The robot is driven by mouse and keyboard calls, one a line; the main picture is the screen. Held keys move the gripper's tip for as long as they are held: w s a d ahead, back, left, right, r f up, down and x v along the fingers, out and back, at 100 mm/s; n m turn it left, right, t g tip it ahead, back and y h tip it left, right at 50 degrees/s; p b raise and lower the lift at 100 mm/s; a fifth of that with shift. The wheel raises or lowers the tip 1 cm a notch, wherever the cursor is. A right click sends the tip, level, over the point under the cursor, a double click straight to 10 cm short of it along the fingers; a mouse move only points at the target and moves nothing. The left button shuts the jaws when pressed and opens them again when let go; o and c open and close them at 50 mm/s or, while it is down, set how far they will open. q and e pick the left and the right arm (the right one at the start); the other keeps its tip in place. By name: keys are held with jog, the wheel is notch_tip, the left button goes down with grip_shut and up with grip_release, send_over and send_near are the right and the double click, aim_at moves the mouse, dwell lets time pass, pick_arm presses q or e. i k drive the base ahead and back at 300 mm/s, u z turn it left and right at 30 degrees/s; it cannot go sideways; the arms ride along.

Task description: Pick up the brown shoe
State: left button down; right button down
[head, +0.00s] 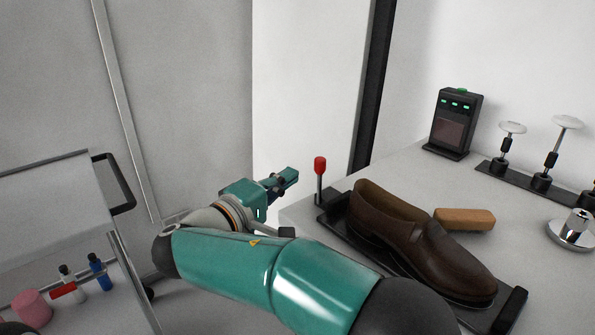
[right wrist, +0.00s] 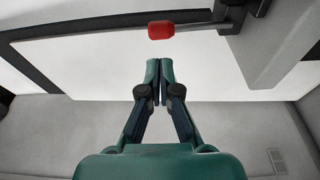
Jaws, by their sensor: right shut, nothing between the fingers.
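The brown shoe (head: 415,243) is a dark leather loafer. It sits on a black tray (head: 333,211) on the light table at the right of the head view, its toe toward the lower right. My right gripper (head: 291,176) is left of the table's edge, apart from the shoe. In the right wrist view its fingers (right wrist: 159,82) are shut with nothing between them. The shoe is not visible in the right wrist view. My left gripper is not in view.
A red-knobbed lever (head: 320,167) stands at the tray's far-left end; its red knob (right wrist: 161,30) shows in the right wrist view. A tan block (head: 465,218) lies behind the shoe. A black device (head: 452,125) and white-topped stands (head: 551,155) are farther back. A cart (head: 45,190) stands left.

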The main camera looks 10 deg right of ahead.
aim_at(441, 262)
jog(key=k, duration=1)
